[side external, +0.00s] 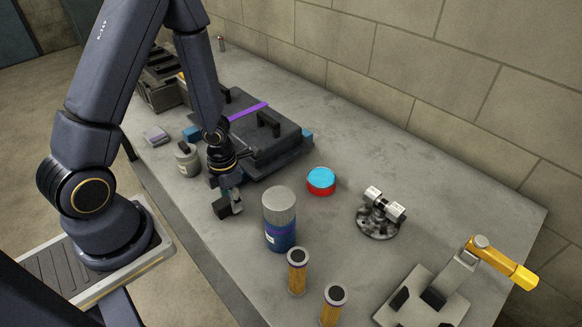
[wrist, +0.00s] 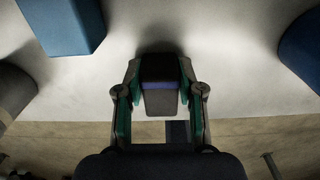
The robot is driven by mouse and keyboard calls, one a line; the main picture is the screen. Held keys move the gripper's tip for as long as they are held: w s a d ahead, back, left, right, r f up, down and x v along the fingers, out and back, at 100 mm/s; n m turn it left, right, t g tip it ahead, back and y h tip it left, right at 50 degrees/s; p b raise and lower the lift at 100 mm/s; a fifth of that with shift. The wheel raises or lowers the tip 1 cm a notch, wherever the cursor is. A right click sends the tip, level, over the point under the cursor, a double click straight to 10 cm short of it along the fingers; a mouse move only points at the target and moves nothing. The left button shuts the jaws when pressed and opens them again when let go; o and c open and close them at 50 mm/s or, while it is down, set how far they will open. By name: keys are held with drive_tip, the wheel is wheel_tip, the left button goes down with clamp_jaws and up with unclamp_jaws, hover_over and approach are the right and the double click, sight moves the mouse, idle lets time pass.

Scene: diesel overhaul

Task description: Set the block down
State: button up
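A dark grey block with a blue-violet stripe (wrist: 160,102) sits between the two fingertips of my gripper (wrist: 160,75) in the wrist view. The fingers are closed against its sides. A dark shadow lies on the grey surface just beyond the block, so it is close to the bench; I cannot tell whether it touches. In the side view my gripper (side external: 229,200) points down near the bench's front edge, left of the blue can with a grey top (side external: 280,220). The block is hard to separate from the fingers there.
The workbench (side external: 420,150) holds a dark case with a purple strap (side external: 265,130) behind my gripper and a grey jar (side external: 187,160) to its left. A red-and-blue tin (side external: 321,181), a metal fixture (side external: 380,215) and two yellow-brown cylinders (side external: 297,272) stand to the right.

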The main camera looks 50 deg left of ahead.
drive_tip(key=o, duration=0.4)
wheel_tip(320, 180, up, 12)
wheel_tip(320, 180, up, 6)
drive_tip(key=n+y, duration=0.3)
drive_tip(key=n, duration=0.8)
hover_over(225, 197)
drive_tip(key=shift+s+d+r+n+t+h, duration=0.8)
drive_tip(key=shift+r+n, duration=1.45)
drive_tip(key=shift+n, duration=1.9)
drive_tip(key=shift+s+d+r+n+t+h, duration=0.2)
drive_tip(key=shift+s+d+r+n+t, duration=0.7)
drive_tip(key=shift+r+n, duration=2.3)
drive_tip(key=shift+s+d+r+n+t+h, duration=0.45)
drive_tip(key=shift+d+r+n+t, duration=0.75)
drive_tip(key=shift+n, duration=3.95)
